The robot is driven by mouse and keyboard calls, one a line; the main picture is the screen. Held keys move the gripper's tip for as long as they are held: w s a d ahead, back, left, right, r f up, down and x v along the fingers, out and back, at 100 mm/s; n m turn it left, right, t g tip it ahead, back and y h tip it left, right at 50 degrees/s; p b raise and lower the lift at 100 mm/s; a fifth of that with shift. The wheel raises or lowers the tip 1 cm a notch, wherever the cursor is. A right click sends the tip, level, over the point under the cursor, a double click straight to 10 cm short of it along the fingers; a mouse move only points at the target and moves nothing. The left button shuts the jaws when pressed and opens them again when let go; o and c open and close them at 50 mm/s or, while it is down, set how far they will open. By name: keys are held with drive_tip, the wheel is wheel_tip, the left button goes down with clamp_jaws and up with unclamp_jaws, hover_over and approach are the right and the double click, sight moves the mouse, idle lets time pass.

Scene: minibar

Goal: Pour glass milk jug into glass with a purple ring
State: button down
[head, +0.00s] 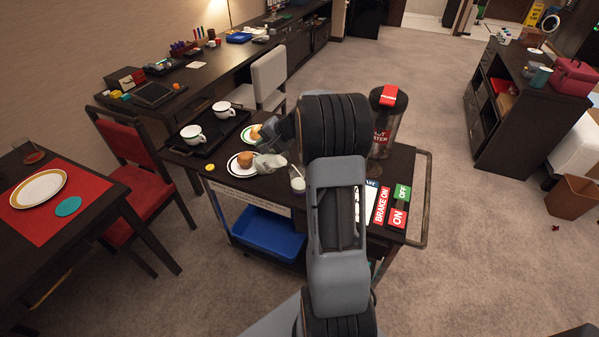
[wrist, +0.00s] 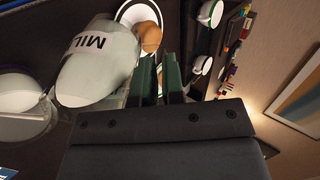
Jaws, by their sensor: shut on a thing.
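The glass milk jug (wrist: 95,62), white with a "MIL..." label, is beside my gripper (wrist: 160,80) in the wrist view. My gripper is shut on the jug, with the grip point largely hidden. In the head view the jug (head: 268,163) hangs tilted over the cart, left of my arm. A glass with whitish contents (head: 297,182) stands on the cart just right of the jug. A clear round vessel with a pale inside (wrist: 22,108) shows at the left edge of the wrist view, likely that glass.
Plates with pastries (head: 242,163) and a tray with two white cups (head: 208,140) are on the cart's left side. A hot water dispenser (head: 384,125) stands at the back right. Brake signs (head: 382,205) lie at the right front.

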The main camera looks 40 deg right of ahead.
drive_tip(key=shift+s+d+r+t+y+b, duration=0.35)
drive_tip(key=shift+r+t+b, duration=0.2)
drive_tip(key=shift+b, duration=0.3)
drive_tip(key=shift+s+d+r+t+y+b, duration=0.2)
drive_tip(key=shift+s+r+t+y+b, duration=0.25)
drive_tip(key=shift+b, duration=0.35)
idle(2.6)
drive_tip(key=shift+w+a+r+p, duration=0.15)
drive_tip(key=shift+w+r+p, duration=0.1)
drive_tip(key=shift+p, duration=0.3)
drive_tip(key=f+g+p, duration=0.1)
drive_tip(key=w+a+f+g+h+p, duration=0.1)
drive_tip(key=p, duration=0.1)
drive_tip(key=w+f+g+h+p, duration=0.1)
drive_tip(key=p, duration=0.1)
drive_tip(key=shift+a, duration=0.25)
drive_tip(key=shift+f+h, duration=0.3)
drive_tip(key=shift+f, duration=0.05)
drive_tip(key=g+p, duration=0.1)
drive_tip(key=p, duration=0.2)
drive_tip(key=shift+w+a+f+h+p, duration=0.3)
drive_tip(key=shift+w+a+h, duration=0.05)
drive_tip(key=shift+h, duration=0.05)
drive_tip(key=w+a+f+g+h+p, duration=0.4)
drive_tip(key=w+f+g+p, duration=0.1)
drive_tip(key=p, duration=0.3)
drive_tip(key=shift+w+g, duration=0.3)
drive_tip(key=shift+g, duration=0.2)
